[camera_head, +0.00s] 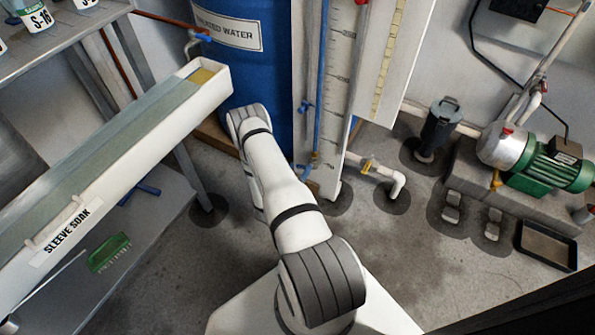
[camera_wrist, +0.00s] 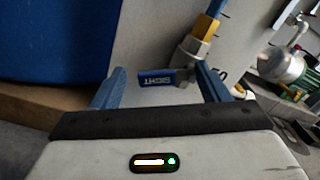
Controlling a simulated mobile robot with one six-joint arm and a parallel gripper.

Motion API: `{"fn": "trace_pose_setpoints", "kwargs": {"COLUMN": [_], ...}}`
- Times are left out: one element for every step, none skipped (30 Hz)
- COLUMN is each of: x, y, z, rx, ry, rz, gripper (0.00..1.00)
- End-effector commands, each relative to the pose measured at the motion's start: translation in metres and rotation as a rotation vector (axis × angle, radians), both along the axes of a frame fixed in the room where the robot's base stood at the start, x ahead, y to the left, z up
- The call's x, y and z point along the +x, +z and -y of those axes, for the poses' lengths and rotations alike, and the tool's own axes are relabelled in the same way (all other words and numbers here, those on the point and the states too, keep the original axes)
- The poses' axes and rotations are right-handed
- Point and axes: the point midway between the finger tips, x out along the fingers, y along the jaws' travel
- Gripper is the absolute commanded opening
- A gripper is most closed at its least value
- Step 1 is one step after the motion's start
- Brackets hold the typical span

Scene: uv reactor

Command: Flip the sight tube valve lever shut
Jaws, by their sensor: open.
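The blue sight tube valve lever (camera_wrist: 157,78), marked SIGHT, points left from its pale valve body (camera_wrist: 192,49) in the wrist view. It lies roughly crosswise to the tube, below a yellow fitting (camera_wrist: 207,26). My gripper (camera_wrist: 160,68) is open, with one blue finger at each side of the lever in the picture. The lever appears between the fingers; I see no clear contact and cannot judge the depth gap. In the head view, a small blue part (camera_head: 302,168) shows low on the sight tube board, beside my arm. My gripper is hidden there.
A blue treated water tank (camera_head: 238,70) stands left of the white gauge board (camera_head: 340,90). A sleeve soak trough (camera_head: 130,150) is at left. A white pipe (camera_head: 385,174) and a green pump (camera_head: 548,165) are at right.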

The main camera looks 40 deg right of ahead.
Motion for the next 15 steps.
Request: {"fn": "trace_pose_setpoints", "kwargs": {"x": [0.0004,0.0004,0.0004,0.0004,0.0004,0.0003,0.0003,0.0003,0.0002,0.0002,0.0002,0.0002,0.0001,0.0001,0.0001], "y": [0.0001,0.0002,0.0004,0.0004,0.0004,0.0004,0.0004,0.0004,0.0004,0.0003,0.0003,0.0003,0.0003,0.0003,0.0003], "z": [0.0005,0.0005,0.0004,0.0004,0.0004,0.0003,0.0003,0.0002,0.0002,0.0003,0.0003,0.0003,0.0002,0.0002,0.0002], "rx": [0.000,0.000,0.000,0.000,0.000,0.000,0.000,0.000,0.000,0.000,0.000,0.000,0.000,0.000,0.000], "ry": [0.000,0.000,0.000,0.000,0.000,0.000,0.000,0.000,0.000,0.000,0.000,0.000,0.000,0.000,0.000], "rz": [0.000,0.000,0.000,0.000,0.000,0.000,0.000,0.000,0.000,0.000,0.000,0.000,0.000,0.000,0.000], "gripper": [0.69,0.69,0.69,0.69,0.69,0.69,0.66,0.64,0.61,0.58,0.56,0.52,0.50,0.47,0.44]}}
